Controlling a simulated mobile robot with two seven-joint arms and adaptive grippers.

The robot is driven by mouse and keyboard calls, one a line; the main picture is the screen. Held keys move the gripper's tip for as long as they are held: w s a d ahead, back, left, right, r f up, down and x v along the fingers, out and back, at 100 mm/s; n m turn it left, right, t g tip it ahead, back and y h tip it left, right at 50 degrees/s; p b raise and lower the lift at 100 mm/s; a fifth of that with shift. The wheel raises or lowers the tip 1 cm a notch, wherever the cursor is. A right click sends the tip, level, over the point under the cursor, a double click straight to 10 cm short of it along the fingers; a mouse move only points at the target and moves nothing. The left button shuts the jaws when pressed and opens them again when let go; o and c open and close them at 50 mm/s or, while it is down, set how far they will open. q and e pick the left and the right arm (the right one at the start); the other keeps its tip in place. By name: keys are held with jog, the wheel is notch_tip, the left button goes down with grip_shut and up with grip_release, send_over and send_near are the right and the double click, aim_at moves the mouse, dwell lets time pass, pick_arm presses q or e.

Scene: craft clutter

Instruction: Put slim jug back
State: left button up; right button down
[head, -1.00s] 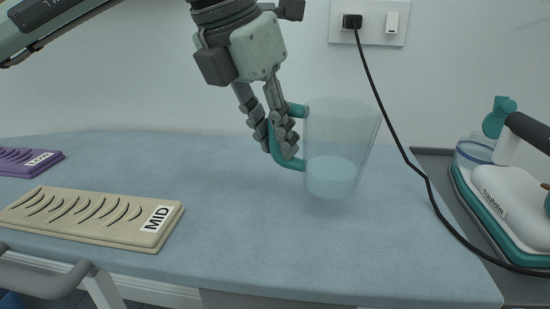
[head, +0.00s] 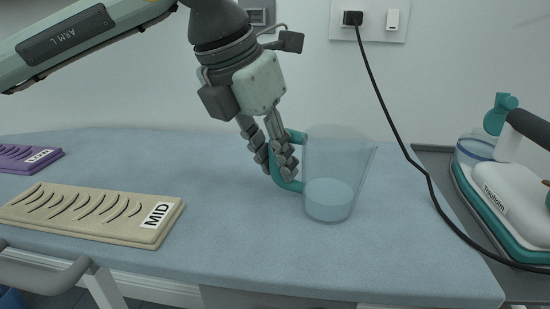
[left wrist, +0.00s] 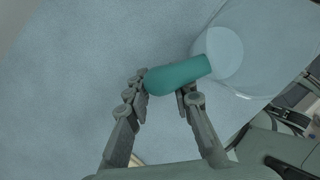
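The slim jug (head: 337,165) is clear, with a teal handle and some liquid at the bottom. It is upright over the blue-grey ironing-board-like surface (head: 235,210), right of centre in the head view. Its base looks at or very near the surface; I cannot tell if it touches. My left gripper (head: 276,175) comes from above left, with its fingers closed around the handle. In the left wrist view the teal handle (left wrist: 178,76) lies between the two fingers (left wrist: 163,98), and the clear body (left wrist: 265,40) is at upper right. My right gripper is not in view.
A beige MID pad (head: 90,213) and a purple LOW pad (head: 28,160) lie to the left. A black cord (head: 392,125) hangs from the wall socket (head: 353,19) just right of the jug. A white and teal iron (head: 510,190) stands at far right. The surface in front is clear.

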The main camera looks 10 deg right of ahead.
pick_arm(q)
jog(key=o, duration=0.4)
jog(key=v, duration=1.2)
jog(key=shift+w+r, duration=0.1)
jog(key=shift+r, duration=0.15)
